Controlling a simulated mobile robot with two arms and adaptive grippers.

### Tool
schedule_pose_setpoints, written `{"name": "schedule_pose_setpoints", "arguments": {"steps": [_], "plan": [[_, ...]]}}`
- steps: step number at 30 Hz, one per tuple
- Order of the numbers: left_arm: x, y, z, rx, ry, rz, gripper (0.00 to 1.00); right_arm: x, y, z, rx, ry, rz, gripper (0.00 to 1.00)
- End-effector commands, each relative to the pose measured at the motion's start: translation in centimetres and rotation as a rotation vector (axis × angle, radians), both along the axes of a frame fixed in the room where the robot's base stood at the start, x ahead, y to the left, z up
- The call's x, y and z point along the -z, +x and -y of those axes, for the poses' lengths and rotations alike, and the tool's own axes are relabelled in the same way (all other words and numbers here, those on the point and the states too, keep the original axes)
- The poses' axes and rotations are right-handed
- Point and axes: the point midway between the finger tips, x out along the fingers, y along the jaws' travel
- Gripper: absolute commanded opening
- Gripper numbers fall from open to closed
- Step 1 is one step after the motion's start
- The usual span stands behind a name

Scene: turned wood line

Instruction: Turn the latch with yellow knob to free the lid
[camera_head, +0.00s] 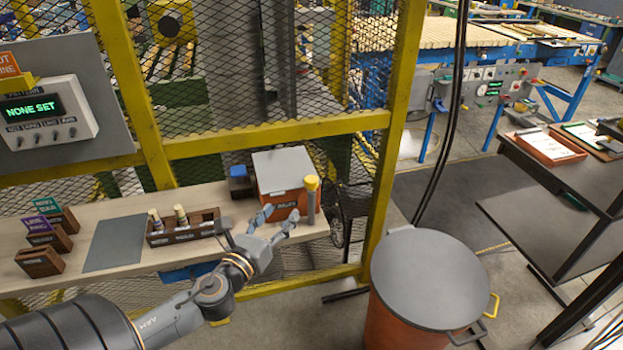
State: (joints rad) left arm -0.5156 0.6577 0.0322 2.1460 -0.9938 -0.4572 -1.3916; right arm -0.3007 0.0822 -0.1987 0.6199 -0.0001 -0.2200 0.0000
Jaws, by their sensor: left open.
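An orange box (278,203) with a grey lid (283,168) stands at the right end of the bench. The lid lies flat and shut on it. A yellow knob (311,183) tops a grey upright latch post (311,206) at the box's right front corner. My left gripper (280,212) is open in front of the box, its fingertips overlapping the lower front face in the picture. It is left of and below the knob, with nothing between its fingers. I cannot tell whether a fingertip touches the box. My right gripper is not in view.
A wooden tray (182,239) with small turned pieces and a grey mat (115,243) lie left on the bench (80,208). A yellow-framed mesh fence (268,139) rises behind. A lidded orange drum (428,277) stands on the floor at right.

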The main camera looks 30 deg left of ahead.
Motion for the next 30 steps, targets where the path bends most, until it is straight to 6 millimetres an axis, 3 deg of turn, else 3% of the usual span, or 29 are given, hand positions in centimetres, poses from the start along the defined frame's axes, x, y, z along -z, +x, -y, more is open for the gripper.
{"name": "schedule_pose_setpoints", "arguments": {"steps": [3,11,30], "plan": [[-0.6,0.5,0.4,0.057,0.149,0.002,0.56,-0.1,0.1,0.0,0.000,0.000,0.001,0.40],[-1.0,2.7,0.3,0.064,0.174,0.006,0.56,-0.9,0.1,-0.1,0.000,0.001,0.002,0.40],[-0.8,12.8,-0.5,0.062,0.167,0.004,0.56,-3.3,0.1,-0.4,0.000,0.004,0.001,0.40]]}}
